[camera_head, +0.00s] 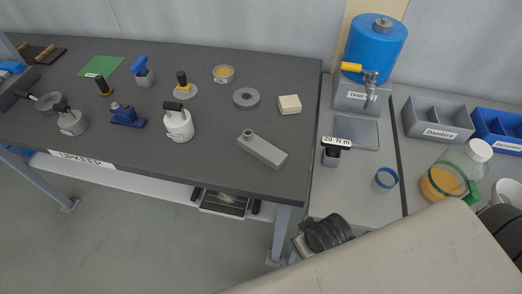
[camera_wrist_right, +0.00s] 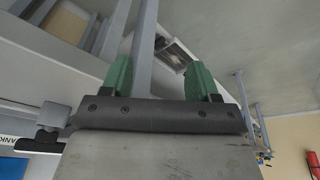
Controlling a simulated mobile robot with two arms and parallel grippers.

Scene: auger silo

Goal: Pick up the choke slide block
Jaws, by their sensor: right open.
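A grey elongated block (camera_head: 262,152) with a short round post at one end lies on the dark tabletop (camera_head: 215,175), near its front right. It looks most like the choke slide block, but no label on it is readable. A small cream block (camera_head: 289,104) lies behind it to the right. My right gripper (camera_wrist_right: 160,80) shows in the wrist view with two green fingers apart and nothing between them. It appears to be near the table legs, away from the grey block. My left gripper is not in view.
A grey ring (camera_head: 246,97), a white pot with black handle (camera_head: 178,124) and a blue tool (camera_head: 126,115) stand on the dark table. My pale arm covers the lower right.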

